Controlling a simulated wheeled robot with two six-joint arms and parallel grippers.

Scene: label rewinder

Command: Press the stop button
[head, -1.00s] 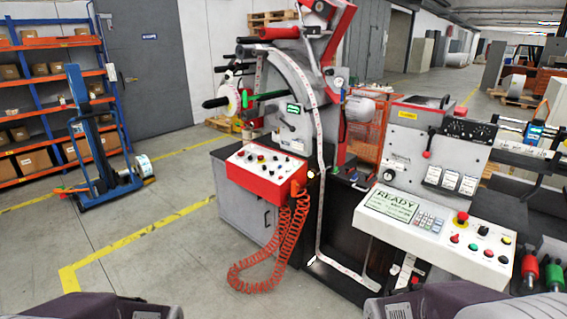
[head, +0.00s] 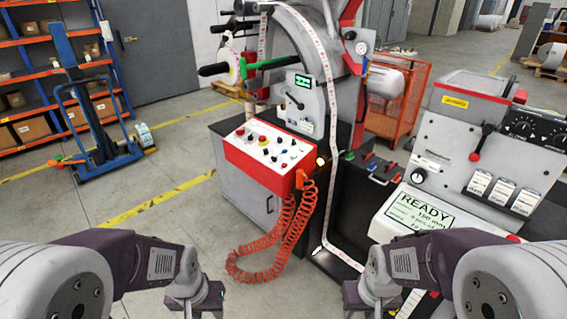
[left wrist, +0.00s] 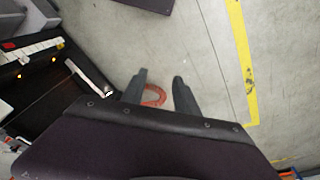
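A red control box (head: 268,150) with several small buttons and knobs is on the front of the machine in the head view; I cannot read its labels. A console with a green READY screen (head: 418,212) is at the right. Only a red cap (head: 514,238) shows above my right arm there; the rest of the button row is hidden. My left gripper (head: 208,303) is low in the head view, apart from the box. Its fingers are apart and empty in the left wrist view (left wrist: 160,92). My right gripper (head: 355,300) is low in front of the machine; its fingers are unclear.
A red coiled hose (head: 262,262) hangs below the control box. A white label web (head: 333,150) runs down the machine. A blue pallet lifter (head: 95,120) stands at the left before shelves (head: 40,60).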

